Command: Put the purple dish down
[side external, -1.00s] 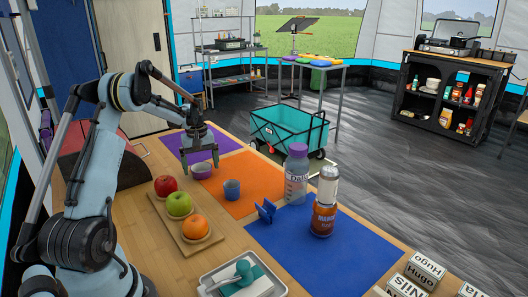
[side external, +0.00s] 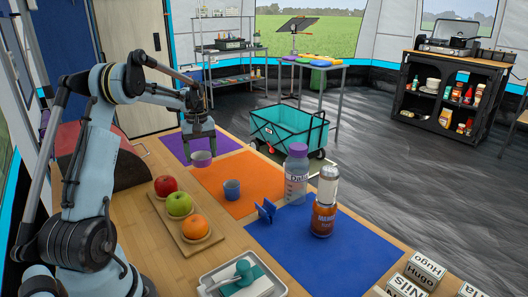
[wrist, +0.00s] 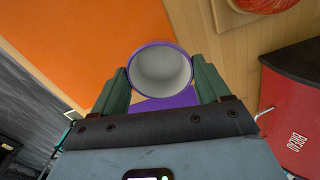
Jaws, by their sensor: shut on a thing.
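The purple dish (side external: 201,158) is a small round bowl, purple outside and pale inside. My gripper (side external: 201,149) is shut on it, with one finger on each side. In the side view the dish shows in front of the purple mat (side external: 172,143), near its edge with the orange mat, and seems raised off the table. In the wrist view the dish (wrist: 162,72) is upright between my green fingers (wrist: 162,85), its open top showing an empty inside. Part of the purple mat (wrist: 165,102) shows below it.
A blue cup (side external: 232,190) stands on the orange mat (side external: 262,168). A board with a red apple (side external: 165,186), a green apple (side external: 179,204) and an orange (side external: 195,227) lies nearby. A bottle (side external: 296,175) and a brown jar (side external: 322,220) stand farther right.

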